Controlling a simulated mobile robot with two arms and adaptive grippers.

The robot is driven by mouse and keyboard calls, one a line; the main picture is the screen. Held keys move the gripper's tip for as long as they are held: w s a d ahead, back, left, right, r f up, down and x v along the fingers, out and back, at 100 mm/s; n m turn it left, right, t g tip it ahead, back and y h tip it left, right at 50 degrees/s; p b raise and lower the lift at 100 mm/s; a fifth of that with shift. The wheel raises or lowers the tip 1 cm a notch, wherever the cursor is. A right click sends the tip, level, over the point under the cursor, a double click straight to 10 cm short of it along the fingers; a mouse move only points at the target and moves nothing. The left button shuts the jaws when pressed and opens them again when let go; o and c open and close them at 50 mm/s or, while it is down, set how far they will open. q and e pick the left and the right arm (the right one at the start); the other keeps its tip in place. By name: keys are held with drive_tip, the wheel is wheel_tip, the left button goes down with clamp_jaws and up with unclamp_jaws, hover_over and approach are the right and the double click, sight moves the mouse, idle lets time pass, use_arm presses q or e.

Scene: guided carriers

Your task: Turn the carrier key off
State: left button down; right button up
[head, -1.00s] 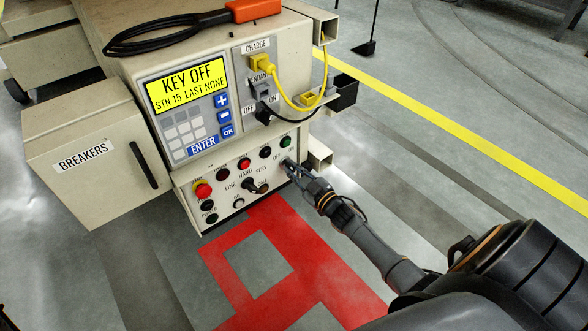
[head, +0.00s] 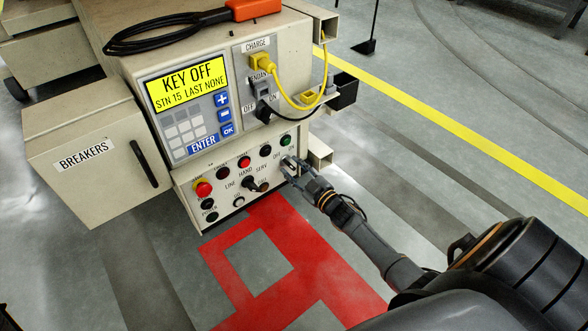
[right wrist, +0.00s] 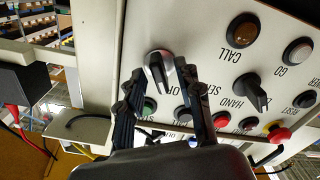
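The carrier's control panel (head: 235,185) is in the head view, with a yellow display (head: 187,85) reading KEY OFF, STN 15 LAST NONE. The key switch (head: 287,161) is at the panel's right end, by OFF and ON labels. In the right wrist view the key switch (right wrist: 158,64) has a silver collar and dark handle. My right gripper (head: 291,172) is just in front of it. In the wrist view the right gripper's fingers (right wrist: 160,92) are spread on either side of the key, with a gap, and hold nothing. My left gripper is not in view.
A red stop button (head: 203,189), a black selector (head: 257,185) and several other buttons share the panel. A yellow charge plug and cable (head: 290,99) hang above. A breaker box (head: 90,155) stands at left. Open floor lies below and right.

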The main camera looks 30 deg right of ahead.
drive_tip(key=shift+s, duration=0.1)
drive_tip(key=shift+s, duration=0.3)
drive_tip(key=s, duration=1.1)
drive_tip(key=shift+d, duration=0.45)
drive_tip(key=shift+s, duration=0.1)
